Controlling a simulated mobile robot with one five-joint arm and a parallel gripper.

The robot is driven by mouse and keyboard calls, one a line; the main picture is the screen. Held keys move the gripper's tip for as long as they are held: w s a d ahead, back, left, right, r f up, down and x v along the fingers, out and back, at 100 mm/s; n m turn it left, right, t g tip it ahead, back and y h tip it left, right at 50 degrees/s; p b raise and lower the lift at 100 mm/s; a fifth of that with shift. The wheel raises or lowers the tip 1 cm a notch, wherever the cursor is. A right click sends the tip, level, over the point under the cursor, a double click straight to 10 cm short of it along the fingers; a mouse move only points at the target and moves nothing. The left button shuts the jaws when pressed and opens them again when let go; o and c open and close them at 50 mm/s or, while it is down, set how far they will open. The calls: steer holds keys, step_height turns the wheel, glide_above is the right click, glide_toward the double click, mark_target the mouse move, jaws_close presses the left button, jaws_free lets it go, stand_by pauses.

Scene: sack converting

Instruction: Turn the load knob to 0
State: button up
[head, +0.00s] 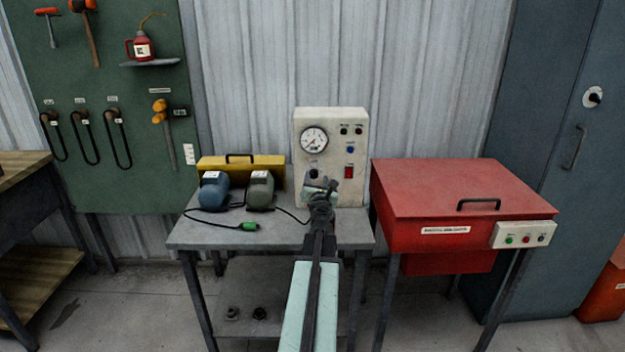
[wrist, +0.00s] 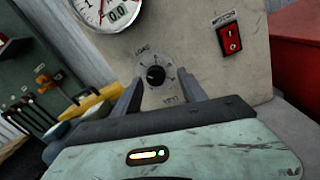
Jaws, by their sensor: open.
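The load knob (wrist: 155,74) is a small black dial on the cream control panel (wrist: 196,62), under the word LOAD and ringed by a pale scale. In the wrist view its pointer mark is small and its exact setting is hard to read. In the head view the knob (head: 314,173) shows just above my gripper (head: 321,186). In the wrist view my gripper (wrist: 158,95) is open, with its two fingers apart below and to either side of the knob. Nothing is between the fingers, and they appear short of the knob.
A round gauge (head: 314,139) and a red switch (head: 348,172) are on the panel near the knob. The panel stands on a grey table (head: 272,234) with two motors (head: 213,191), a cable and a yellow box (head: 268,170). A red cabinet (head: 430,184) stands right.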

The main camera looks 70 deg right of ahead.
steer(key=shift+w+d, duration=0.45)
steer(key=shift+w+a, duration=0.1)
steer(key=shift+w, duration=0.15)
steer(key=shift+s, duration=0.1)
jaws_close()
steer(key=shift+s, duration=0.2)
steer(key=shift+w, duration=0.1)
steer(key=shift+n, duration=0.3)
